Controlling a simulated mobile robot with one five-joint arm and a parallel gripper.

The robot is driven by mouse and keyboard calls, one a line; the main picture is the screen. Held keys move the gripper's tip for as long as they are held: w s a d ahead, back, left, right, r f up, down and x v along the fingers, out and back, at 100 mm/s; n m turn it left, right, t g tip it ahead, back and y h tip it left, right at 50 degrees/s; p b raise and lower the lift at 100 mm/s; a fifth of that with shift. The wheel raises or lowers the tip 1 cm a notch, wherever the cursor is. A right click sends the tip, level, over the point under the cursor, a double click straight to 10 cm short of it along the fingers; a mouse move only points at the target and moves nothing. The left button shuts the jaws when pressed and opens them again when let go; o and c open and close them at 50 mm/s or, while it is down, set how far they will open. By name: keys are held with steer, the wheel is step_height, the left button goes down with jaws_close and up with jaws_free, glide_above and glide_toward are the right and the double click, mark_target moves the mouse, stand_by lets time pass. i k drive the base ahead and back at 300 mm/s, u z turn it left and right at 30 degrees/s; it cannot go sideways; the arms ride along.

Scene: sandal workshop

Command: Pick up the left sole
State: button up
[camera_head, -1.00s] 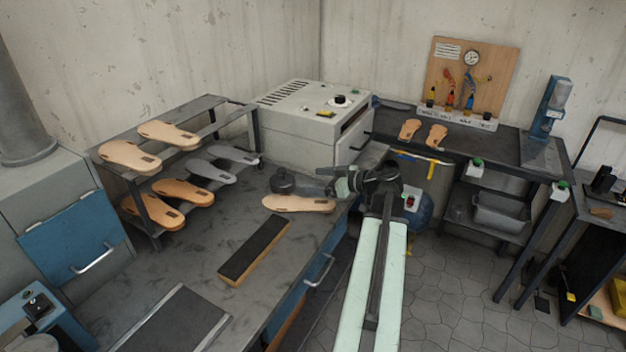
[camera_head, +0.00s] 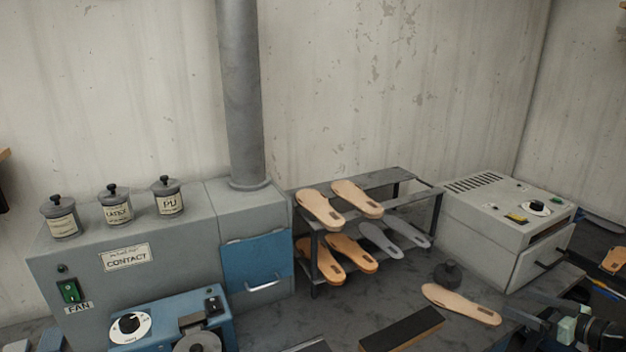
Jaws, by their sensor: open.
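A tan sole (camera_head: 461,304) lies flat on the dark workbench, at the lower right. A rack (camera_head: 377,179) holds several more: two tan soles (camera_head: 357,198) on its top shelf, two orange-brown soles (camera_head: 352,252) and two grey soles (camera_head: 408,231) below. I cannot tell from the picture which one is the left sole. My gripper (camera_head: 512,312) is at the lower right, just right of the bench sole's near end. It points left and is open, with nothing seen between its jaws. The rest of my arm is cut off by the frame.
A dark round-based object (camera_head: 447,274) stands behind the bench sole. A black-topped block (camera_head: 402,330) lies left of it. A grey machine (camera_head: 498,230) stands behind. At left are a blue machine (camera_head: 170,318) and a grey cabinet with several lidded pots (camera_head: 115,208).

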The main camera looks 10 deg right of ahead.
mark_target(444, 299)
steer(key=k, duration=0.95)
